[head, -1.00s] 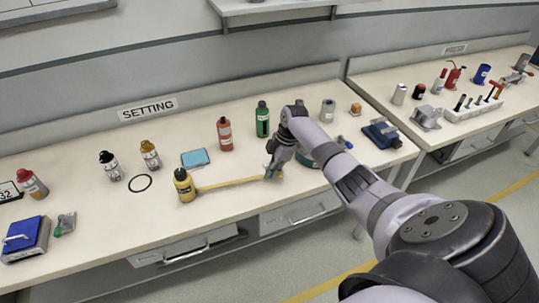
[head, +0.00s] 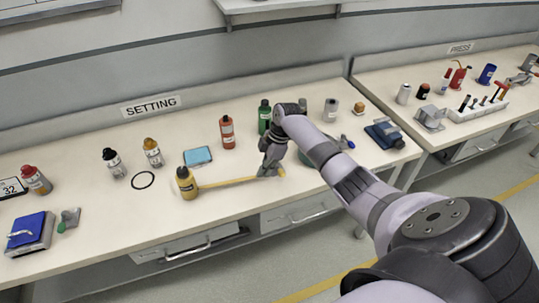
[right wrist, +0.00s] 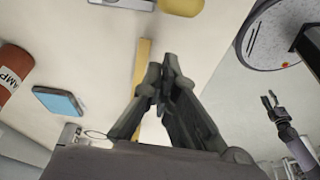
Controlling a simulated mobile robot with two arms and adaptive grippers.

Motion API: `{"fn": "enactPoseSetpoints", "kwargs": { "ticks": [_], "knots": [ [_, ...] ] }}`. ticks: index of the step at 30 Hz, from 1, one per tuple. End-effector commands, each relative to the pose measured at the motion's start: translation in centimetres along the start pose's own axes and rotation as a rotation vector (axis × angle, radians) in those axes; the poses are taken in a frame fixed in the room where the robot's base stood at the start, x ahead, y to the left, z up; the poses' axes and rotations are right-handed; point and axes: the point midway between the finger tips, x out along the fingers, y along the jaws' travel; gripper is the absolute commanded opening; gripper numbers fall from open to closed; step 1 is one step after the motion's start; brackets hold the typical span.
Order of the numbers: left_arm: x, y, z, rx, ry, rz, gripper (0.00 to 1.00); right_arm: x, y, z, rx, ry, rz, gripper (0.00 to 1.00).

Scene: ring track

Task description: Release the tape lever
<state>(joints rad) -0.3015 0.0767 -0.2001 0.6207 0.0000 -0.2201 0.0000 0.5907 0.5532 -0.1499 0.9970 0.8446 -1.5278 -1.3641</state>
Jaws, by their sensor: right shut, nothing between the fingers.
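A yellow tape strip (head: 228,183) lies on the setting bench, running from beside a yellow bottle (head: 187,183) to my right gripper (head: 268,174). A small yellow part (head: 282,172) shows just right of the fingertips; the lever itself cannot be made out. In the right wrist view, my right gripper (right wrist: 162,68) is shut and empty, with its tips beside the tape strip (right wrist: 143,60). A yellow body (right wrist: 181,6) shows beyond the tips at the top edge. My left gripper (right wrist: 270,100) shows open at the right of the right wrist view, away from the tape.
A red bottle (head: 227,132), green bottle (head: 264,117) and blue block (head: 198,156) stand behind the tape. A black ring (head: 143,180) lies to the left. A blue device (head: 384,135) is at the right end. The bench front near the tape is clear.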

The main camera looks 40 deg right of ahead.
Motion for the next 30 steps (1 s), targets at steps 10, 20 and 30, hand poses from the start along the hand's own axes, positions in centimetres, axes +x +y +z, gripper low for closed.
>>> {"fn": "enactPoseSetpoints", "kwargs": {
  "ticks": [10, 20, 30],
  "knots": [
    [1.5, -0.1, 0.0, 0.000, 0.002, -0.001, 0.40, -6.3, 0.2, 0.1, -0.001, -0.001, 0.000, 0.00],
    [1.6, -0.3, 0.0, 0.001, 0.001, -0.003, 0.40, -7.5, 0.1, 0.1, 0.001, 0.000, -0.003, 0.00],
    [1.6, -0.3, 0.1, 0.001, 0.001, -0.003, 0.40, -7.5, 0.1, 0.1, 0.000, 0.000, -0.003, 0.00]
  ]
}}
